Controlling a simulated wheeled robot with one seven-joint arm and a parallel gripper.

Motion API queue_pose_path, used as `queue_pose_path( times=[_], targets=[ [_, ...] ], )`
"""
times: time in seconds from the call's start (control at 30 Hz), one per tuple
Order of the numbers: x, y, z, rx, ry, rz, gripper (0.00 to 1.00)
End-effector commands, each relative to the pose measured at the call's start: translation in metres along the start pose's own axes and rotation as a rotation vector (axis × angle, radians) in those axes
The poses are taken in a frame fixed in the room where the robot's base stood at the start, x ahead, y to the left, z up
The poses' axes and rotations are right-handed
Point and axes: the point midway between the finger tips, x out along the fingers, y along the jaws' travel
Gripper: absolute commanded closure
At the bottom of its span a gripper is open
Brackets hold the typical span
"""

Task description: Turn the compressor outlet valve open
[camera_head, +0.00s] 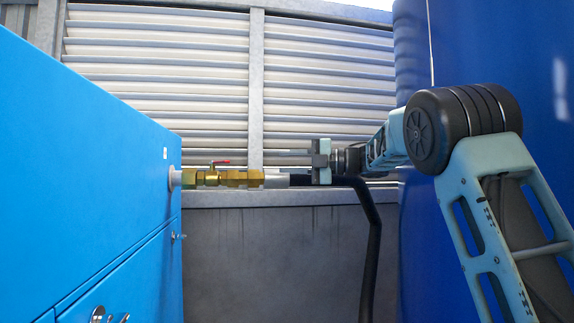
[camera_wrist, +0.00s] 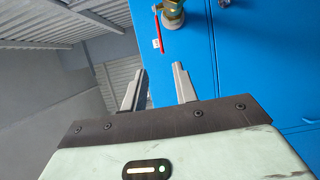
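The compressor outlet valve (camera_head: 212,177) is a brass ball valve on a pipe coming out of the blue cabinet's side. Its red lever handle (camera_head: 220,162) lies roughly level, seen nearly edge-on. In the wrist view the brass valve (camera_wrist: 172,12) is at the top, with the red handle (camera_wrist: 159,34) hanging from it along the blue panel. My gripper (camera_head: 285,158) is to the right of the valve in the head view. In the wrist view its two fingers (camera_wrist: 160,80) are spread apart with nothing between them. The handle lies beyond the fingertips, apart from them.
The blue compressor cabinet (camera_head: 90,170) fills the left side. A black hose (camera_head: 374,240) runs from the brass fitting and bends down below my gripper. A dark blue tank (camera_head: 420,240) stands at right behind my arm. A louvred wall (camera_head: 160,70) and ledge are behind.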

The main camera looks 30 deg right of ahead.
Motion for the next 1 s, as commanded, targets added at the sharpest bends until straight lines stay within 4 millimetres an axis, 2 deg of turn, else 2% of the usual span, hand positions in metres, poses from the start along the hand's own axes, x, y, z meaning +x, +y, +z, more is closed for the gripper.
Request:
queue_pose_path(
  times=[0.03,0.13,0.27,0.37,0.5,0.7,0.83,1.0],
  targets=[
    [0.000,0.000,0.000,0.000,0.000,0.000,0.74],
    [0.005,0.000,-0.001,0.006,-0.007,0.005,1.00],
    [0.031,-0.004,-0.005,0.053,-0.068,0.034,1.00],
    [0.066,-0.011,-0.012,0.136,-0.160,0.063,1.00],
    [0.111,-0.034,-0.030,0.277,-0.308,0.062,1.00],
    [0.158,-0.051,-0.057,0.235,-0.485,-0.050,1.00],
    [0.178,-0.050,-0.080,0.165,-0.625,-0.092,1.00],
    [0.186,-0.032,-0.114,0.073,-0.817,-0.080,1.00]
  ],
)
